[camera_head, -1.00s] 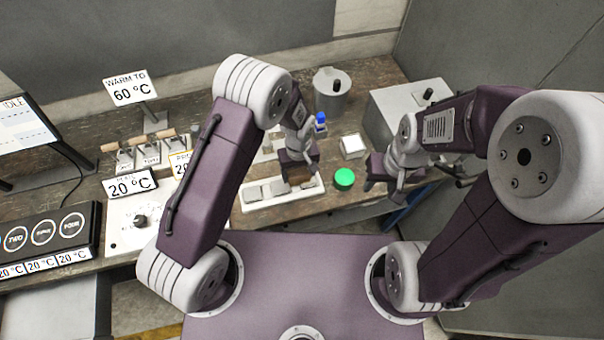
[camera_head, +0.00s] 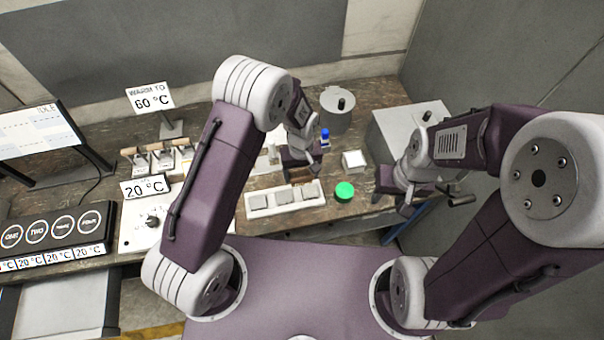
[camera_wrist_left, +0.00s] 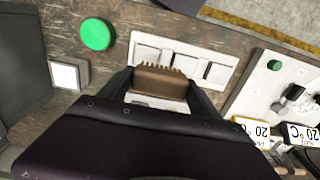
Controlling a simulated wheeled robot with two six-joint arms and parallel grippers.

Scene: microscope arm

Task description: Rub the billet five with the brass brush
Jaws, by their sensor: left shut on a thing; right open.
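My left gripper (camera_head: 297,163) is shut on a brown block-shaped brush (camera_wrist_left: 160,83), whose toothed bristle edge shows in the left wrist view. The brush appears to be above the table, beside a white tray (camera_head: 252,212) with three pale grey square billets (camera_head: 284,196). The tray also shows in the left wrist view (camera_wrist_left: 228,58). I cannot read any number on the billets, so I cannot tell which is five. The brush is hardly visible in the head view. My right gripper (camera_head: 393,197) is open and empty, right of the green button.
A green round button (camera_head: 345,191) and a pale square pad (camera_head: 354,161) lie right of the tray. A small blue-topped item (camera_head: 325,138), a grey pot (camera_head: 338,115) and a grey box (camera_head: 395,130) stand behind. Signs and a control panel (camera_head: 143,228) are left.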

